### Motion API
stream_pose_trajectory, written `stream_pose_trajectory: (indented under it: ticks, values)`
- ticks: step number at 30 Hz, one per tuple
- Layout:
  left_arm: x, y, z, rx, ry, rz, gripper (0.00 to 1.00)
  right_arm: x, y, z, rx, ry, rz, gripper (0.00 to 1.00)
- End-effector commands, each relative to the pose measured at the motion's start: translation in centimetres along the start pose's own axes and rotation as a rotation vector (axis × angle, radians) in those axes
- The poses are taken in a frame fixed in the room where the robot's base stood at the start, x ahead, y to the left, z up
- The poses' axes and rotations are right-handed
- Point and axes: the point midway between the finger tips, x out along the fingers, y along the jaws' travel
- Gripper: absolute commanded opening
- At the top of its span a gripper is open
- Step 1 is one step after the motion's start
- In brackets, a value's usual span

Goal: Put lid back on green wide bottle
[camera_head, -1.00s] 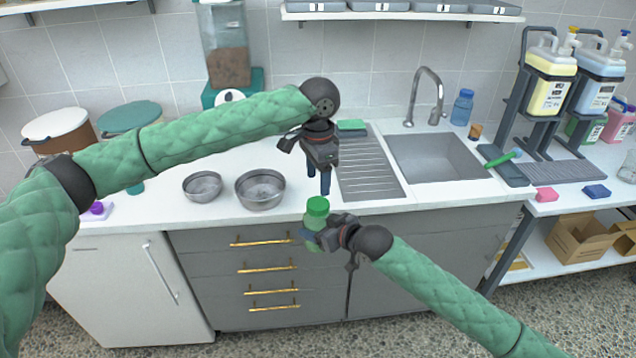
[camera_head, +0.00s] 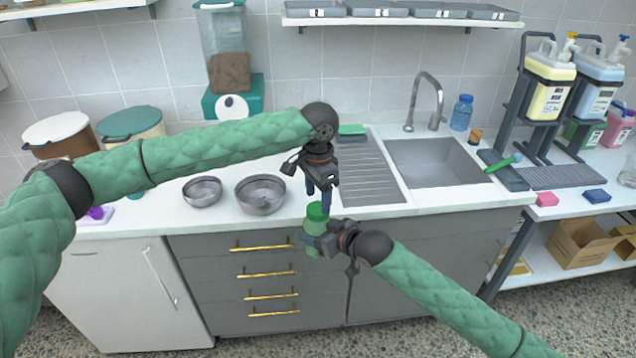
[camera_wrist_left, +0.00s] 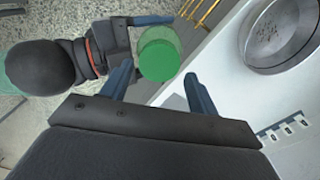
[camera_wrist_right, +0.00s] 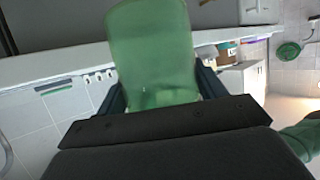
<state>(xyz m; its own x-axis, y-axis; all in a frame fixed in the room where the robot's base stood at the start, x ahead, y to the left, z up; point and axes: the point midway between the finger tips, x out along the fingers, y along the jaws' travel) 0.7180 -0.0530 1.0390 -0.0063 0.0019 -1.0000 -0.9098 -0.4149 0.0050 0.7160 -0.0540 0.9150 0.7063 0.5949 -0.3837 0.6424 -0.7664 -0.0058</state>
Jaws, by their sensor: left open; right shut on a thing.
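My right gripper (camera_head: 318,240) is shut on the green wide bottle (camera_head: 313,234) and holds it roughly upright in front of the counter's front edge. The bottle fills the middle of the right wrist view (camera_wrist_right: 152,50), between the fingers. A darker green lid (camera_head: 317,210) is on top of the bottle; I cannot tell how firmly it sits. My left gripper (camera_head: 319,202) is open, pointing down just above the lid. In the left wrist view the round green lid (camera_wrist_left: 159,62) lies just beyond and between the open fingertips, apparently not gripped.
Two steel bowls (camera_head: 203,191) stand on the counter (camera_head: 160,205) left of my grippers. A sink (camera_head: 435,163) with a ribbed drainboard and tap is to the right. Drawers with brass handles (camera_head: 271,270) are below.

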Motion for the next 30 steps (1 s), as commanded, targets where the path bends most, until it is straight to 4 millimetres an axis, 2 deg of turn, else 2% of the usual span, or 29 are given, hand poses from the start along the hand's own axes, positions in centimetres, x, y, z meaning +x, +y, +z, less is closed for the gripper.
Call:
stream_pose_trajectory:
  ticks: [3, 7, 18, 20, 24, 30]
  values:
    - [1.4, 0.0, 0.0, 0.000, -0.002, 0.001, 0.60, 0.0, 0.0, 0.0, 0.000, 0.001, 0.000, 0.06]
    - [2.3, 0.0, 0.0, 0.000, 0.000, 0.001, 0.60, 0.0, 0.0, 0.0, 0.000, 0.001, 0.000, 0.06]
    - [2.7, 0.0, 0.0, 0.001, 0.000, 0.000, 0.60, 0.0, 0.0, 0.0, 0.000, 0.000, 0.000, 0.06]
    - [2.7, 0.0, 0.0, 0.001, 0.000, 0.000, 0.52, 0.0, 0.0, 0.0, 0.000, 0.001, 0.000, 0.06]
    - [2.6, 0.0, 0.0, 0.001, 0.000, 0.000, 0.25, 0.0, 0.0, 0.0, 0.000, 0.001, 0.000, 0.06]
    - [2.6, 0.0, 0.0, 0.007, 0.000, 0.000, 0.23, 0.0, 0.0, 0.0, 0.000, 0.001, 0.000, 0.06]
